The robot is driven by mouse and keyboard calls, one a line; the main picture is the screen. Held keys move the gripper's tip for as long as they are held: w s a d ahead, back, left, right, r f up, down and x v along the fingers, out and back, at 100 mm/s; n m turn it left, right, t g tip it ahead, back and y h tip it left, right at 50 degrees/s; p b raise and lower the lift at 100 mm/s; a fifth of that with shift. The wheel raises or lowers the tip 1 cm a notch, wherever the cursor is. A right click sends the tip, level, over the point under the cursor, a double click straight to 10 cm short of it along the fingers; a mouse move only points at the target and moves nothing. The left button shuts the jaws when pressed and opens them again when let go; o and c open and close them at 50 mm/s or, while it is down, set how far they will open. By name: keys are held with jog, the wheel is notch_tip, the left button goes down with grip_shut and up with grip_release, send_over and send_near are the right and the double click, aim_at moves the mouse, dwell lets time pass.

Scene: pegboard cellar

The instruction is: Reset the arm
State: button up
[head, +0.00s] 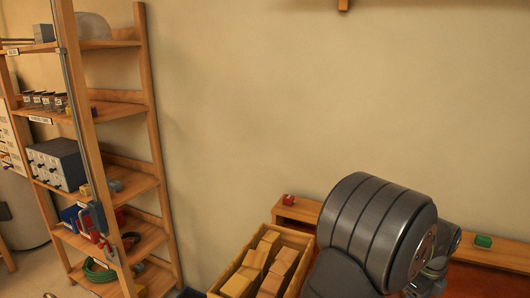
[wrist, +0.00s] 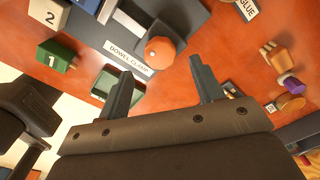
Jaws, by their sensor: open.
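My gripper (wrist: 163,62) is open in the wrist view, its two dark fingers spread wide. No object shows held between them. The red-brown bench top (wrist: 225,45) lies beyond the fingers. A grey fixture labelled "DOWEL CLAMP" (wrist: 180,20) with a round orange knob (wrist: 160,50) is seen beyond the gap between the fingertips. In the head view my arm's large grey joint fills the lower right, and the gripper itself is not visible there.
In the head view, a wooden crate (head: 281,234) of blocks stands beside my arm; a shelf (head: 128,111) stands left.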

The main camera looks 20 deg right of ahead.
jog(key=shift+f, duration=2.25)
notch_tip(320, 180, up, 17)
notch_tip(320, 180, down, 17)
jog(key=shift+f, duration=0.2)
jog(key=shift+r+n, duration=0.2)
jog(key=shift+n, duration=0.7)
jog(key=n, duration=0.6)
jog(key=shift+n, duration=0.4)
jog(key=n, duration=0.4)
jog(key=shift+n, duration=2.5)
